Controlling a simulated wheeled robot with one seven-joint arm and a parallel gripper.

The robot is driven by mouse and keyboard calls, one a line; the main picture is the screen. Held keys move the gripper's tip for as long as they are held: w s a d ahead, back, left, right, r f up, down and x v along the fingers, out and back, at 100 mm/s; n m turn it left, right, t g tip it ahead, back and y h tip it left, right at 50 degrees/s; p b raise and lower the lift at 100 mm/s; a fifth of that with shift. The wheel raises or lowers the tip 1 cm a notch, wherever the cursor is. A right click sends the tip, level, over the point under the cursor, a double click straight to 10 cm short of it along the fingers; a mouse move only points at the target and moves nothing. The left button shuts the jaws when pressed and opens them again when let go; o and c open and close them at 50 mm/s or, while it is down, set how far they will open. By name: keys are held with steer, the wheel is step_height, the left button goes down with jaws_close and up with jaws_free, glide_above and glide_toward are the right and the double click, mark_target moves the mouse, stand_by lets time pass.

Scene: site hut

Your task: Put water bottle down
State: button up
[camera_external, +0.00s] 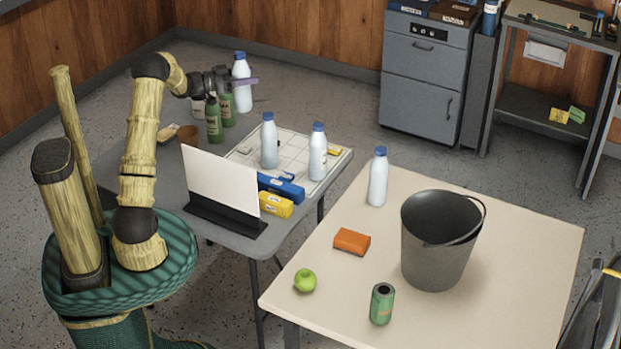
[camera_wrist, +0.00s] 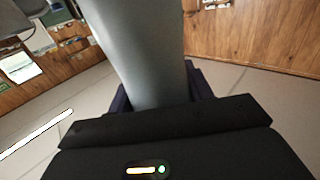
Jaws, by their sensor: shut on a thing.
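My gripper (camera_external: 238,82) is shut on a water bottle (camera_external: 242,96), a pale bottle with a blue cap, held upright over the far side of the grey table (camera_external: 232,228). In the wrist view the bottle (camera_wrist: 143,45) fills the middle between my fingers. Its base shows no clear contact with the table. Two similar bottles stand on the white gridded sheet on that table, one on the left (camera_external: 269,142) and one on the right (camera_external: 317,153). Another similar bottle (camera_external: 378,178) stands on the cream table (camera_external: 330,290).
Green bottles (camera_external: 213,122) stand close to the held bottle. A white panel (camera_external: 222,187) in a black stand, a blue box (camera_external: 283,187) and a yellow box (camera_external: 276,205) line the grey table's near edge. A bucket (camera_external: 432,250), orange block (camera_external: 351,241), apple (camera_external: 305,280) and green can (camera_external: 382,304) occupy the cream table.

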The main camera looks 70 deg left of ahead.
mark_target(240, 106)
steer(key=s, duration=0.1)
steer(key=s+a, duration=0.1)
steer(key=s, duration=0.1)
steer(key=shift+a+f, duration=0.1)
steer(key=shift+f, duration=0.05)
steer(key=f, duration=1)
steer(key=shift+w+f, duration=0.2)
steer(key=shift+f, duration=0.15)
step_height(240, 106, down, 6)
steer(key=shift+f, duration=0.15)
steer(key=shift+f, duration=1.85)
